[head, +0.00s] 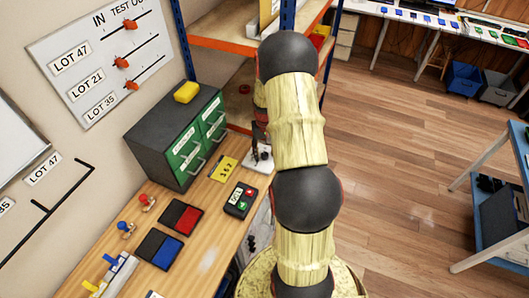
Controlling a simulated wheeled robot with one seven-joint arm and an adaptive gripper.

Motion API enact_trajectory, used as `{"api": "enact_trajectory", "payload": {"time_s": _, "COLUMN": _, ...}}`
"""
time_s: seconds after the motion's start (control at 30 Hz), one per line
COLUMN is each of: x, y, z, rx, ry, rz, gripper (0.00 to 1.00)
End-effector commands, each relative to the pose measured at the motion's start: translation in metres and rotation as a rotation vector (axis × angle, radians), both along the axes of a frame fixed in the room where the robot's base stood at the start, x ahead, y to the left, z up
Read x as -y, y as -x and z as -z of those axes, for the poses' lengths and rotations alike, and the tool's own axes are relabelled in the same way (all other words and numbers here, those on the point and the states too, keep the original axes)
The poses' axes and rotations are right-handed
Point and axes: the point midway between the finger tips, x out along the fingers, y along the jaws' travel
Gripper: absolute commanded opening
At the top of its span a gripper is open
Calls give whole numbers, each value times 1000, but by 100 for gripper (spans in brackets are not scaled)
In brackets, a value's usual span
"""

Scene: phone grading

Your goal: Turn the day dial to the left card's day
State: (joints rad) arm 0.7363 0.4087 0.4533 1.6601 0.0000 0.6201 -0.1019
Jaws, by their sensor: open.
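A small white plate with a dark knob-like part (264,157) lies near the right edge of the wooden bench; it may be the day dial, but its markings are too small to read. My gripper (258,138) points down just above this plate, partly hidden behind my own arm. Its jaws are open; I cannot tell whether they touch the knob. A yellow card (223,169) with dark characters lies left of the plate, beside the cabinet. I cannot read a day on it, and I cannot tell whether it is the left card.
A dark cabinet (155,137) with green drawers and a yellow block (186,92) on top stands behind. A black device (241,199) with red and green buttons, a red pad (182,218) and a blue pad (160,249) lie on the bench (205,258). Blue-orange shelving stands behind my arm.

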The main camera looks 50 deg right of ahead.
Motion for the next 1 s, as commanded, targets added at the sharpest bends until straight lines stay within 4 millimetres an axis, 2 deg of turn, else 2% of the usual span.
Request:
{"api": "enact_trajectory", "payload": {"time_s": 0.17, "x": 1, "y": -1, "z": -20, "rx": 3, "ry": 4, "rz": 0, "gripper": 44}}
{"api": "enact_trajectory", "payload": {"time_s": 0.4, "x": 1, "y": -1, "z": -69, "rx": 3, "ry": 4, "rz": 0, "gripper": 44}}
{"api": "enact_trajectory", "payload": {"time_s": 0.6, "x": 1, "y": -1, "z": -102, "rx": 2, "ry": 1, "rz": 0, "gripper": 44}}
{"api": "enact_trajectory", "payload": {"time_s": 0.8, "x": 0, "y": -1, "z": -117, "rx": 1, "ry": 1, "rz": 0, "gripper": 44}}
{"api": "enact_trajectory", "payload": {"time_s": 1.0, "x": 0, "y": -1, "z": -119, "rx": 0, "ry": 0, "rz": 0, "gripper": 44}}
